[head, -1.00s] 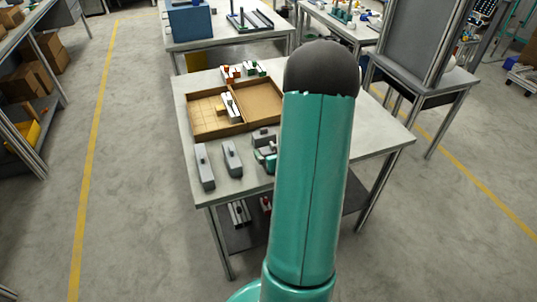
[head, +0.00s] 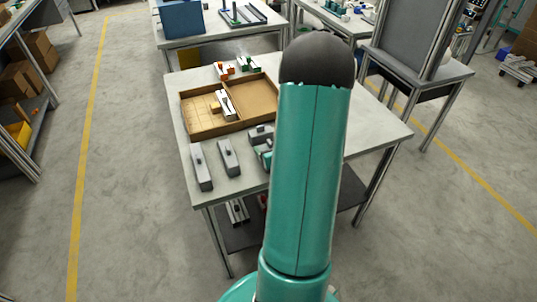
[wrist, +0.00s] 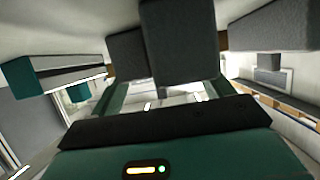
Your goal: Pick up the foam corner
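I cannot pick out the foam corner for certain. In the wrist view, dark grey foam-like blocks (wrist: 178,42) fill the top middle, right in front of my gripper (wrist: 163,88). Teal finger parts show on both sides below them. Whether the fingers touch or hold them is unclear. In the head view, my gripper (head: 265,156) is mostly hidden behind my teal arm, low over the table's front part. A grey block (head: 261,134) shows just beyond it.
A two-part cardboard tray (head: 258,96) lies behind the blocks, with a white-grey piece (head: 226,105) inside. Small orange and green pieces (head: 224,71) stand beyond it. The table top (head: 372,122) is clear on the right. A lower shelf holds more items.

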